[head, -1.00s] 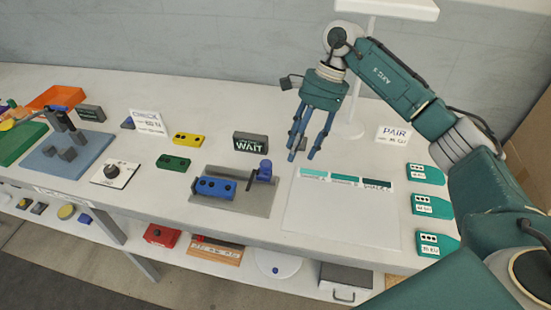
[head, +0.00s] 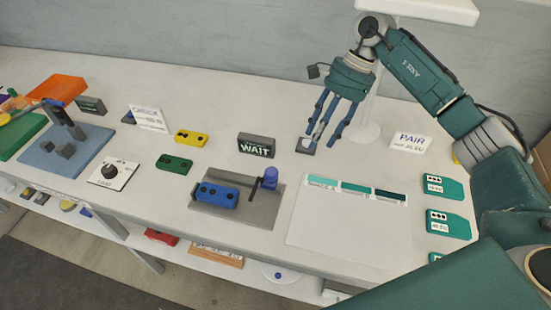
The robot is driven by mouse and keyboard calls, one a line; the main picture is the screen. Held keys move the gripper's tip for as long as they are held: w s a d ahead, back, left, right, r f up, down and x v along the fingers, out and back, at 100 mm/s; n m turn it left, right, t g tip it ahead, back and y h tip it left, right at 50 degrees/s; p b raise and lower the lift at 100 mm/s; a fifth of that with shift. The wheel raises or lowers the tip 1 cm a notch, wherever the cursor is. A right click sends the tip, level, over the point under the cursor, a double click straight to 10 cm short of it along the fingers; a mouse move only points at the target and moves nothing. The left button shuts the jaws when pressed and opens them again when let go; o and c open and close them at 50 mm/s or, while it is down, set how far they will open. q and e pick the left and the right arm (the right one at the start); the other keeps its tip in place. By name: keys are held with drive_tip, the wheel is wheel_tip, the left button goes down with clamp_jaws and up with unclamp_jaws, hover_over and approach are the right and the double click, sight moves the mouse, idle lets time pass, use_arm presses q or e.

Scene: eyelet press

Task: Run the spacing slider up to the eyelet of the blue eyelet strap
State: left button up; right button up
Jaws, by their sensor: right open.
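The blue eyelet strap (head: 216,196) is a blue block with dark round holes on top, lying on a grey plate (head: 256,213). Just right of it on the plate stands a blue cylinder (head: 270,175), with a thin dark upright piece (head: 254,188) between the two. I cannot tell which of these parts is the spacing slider, nor whether the dark piece touches the strap. My right gripper (head: 325,137) is open, pointing down behind and right of the plate. Its left fingertip is close to a small dark grey block (head: 306,146); contact is unclear. My left gripper is not in view.
A dark WAIT sign (head: 257,145) stands behind the plate. Green (head: 174,164) and yellow (head: 191,137) blocks lie to the left, with a dial box (head: 114,173). A white sheet with teal swatches (head: 340,230) lies to the right, with several teal cards (head: 444,187) beyond.

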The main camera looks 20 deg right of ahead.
drive_tip(key=p, duration=0.4)
hover_over(272, 171)
drive_tip(key=d, duration=0.3)
drive_tip(key=p+x, duration=0.1)
drive_tip(key=x, duration=0.2)
drive_tip(key=shift+w+a+f+p, duration=0.2)
drive_tip(key=shift+a+p, duration=0.2)
drive_tip(key=shift+a, duration=0.15)
drive_tip(key=shift+a+f, duration=0.1)
drive_tip(key=shift+f, duration=0.4)
use_arm(q)
wheel_tip(272, 171, up, 6)
drive_tip(key=s, duration=0.1)
drive_tip(key=shift+a, duration=0.25)
